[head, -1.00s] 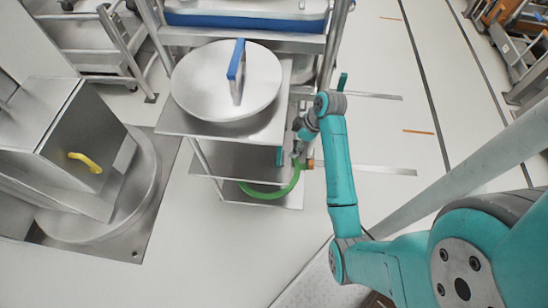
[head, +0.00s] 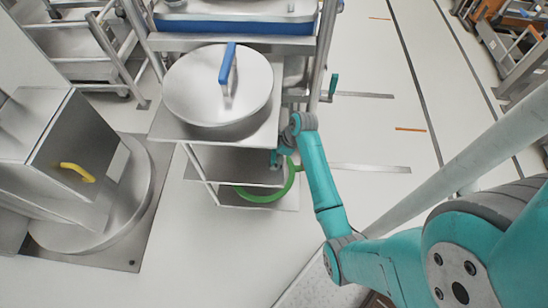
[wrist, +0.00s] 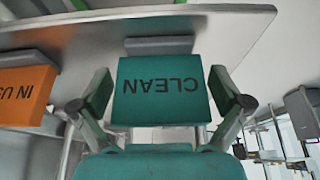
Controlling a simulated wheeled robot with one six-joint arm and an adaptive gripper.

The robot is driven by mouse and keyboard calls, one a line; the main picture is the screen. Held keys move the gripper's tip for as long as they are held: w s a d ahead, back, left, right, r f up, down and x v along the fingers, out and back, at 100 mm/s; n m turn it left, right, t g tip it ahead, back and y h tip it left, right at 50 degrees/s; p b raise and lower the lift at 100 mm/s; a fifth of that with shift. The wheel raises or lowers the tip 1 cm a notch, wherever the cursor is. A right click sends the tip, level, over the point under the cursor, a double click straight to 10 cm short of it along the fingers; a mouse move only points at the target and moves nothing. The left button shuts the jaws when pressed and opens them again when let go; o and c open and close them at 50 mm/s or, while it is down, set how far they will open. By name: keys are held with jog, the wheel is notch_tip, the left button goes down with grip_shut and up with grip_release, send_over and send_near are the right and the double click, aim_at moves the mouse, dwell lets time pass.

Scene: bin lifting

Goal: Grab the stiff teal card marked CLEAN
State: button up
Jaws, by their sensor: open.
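The teal card (wrist: 161,90) carries the word CLEAN, upside down in the wrist view. Its upper edge meets a grey holder (wrist: 158,46) on the edge of a metal shelf. My gripper (wrist: 160,78) is open, with one finger on each side of the card. A gap shows between the card and each finger; depth contact cannot be told. An orange card (wrist: 25,87), its lettering cut off, hangs to the left. In the head view, my gripper's end is mostly hidden beside the metal stand, and the card cannot be made out.
The metal stand (head: 160,127) bears a large round lid (head: 190,95) with a blue handle (head: 227,65). A green ring (head: 262,197) shows on its lower level. A steel machine with a yellow handle (head: 77,172) stands at the left. The floor (head: 375,140) to the right is mostly clear.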

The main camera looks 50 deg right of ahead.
jog(key=shift+f, duration=0.15)
jog(key=c, duration=0.9)
jog(key=shift+c, duration=0.2)
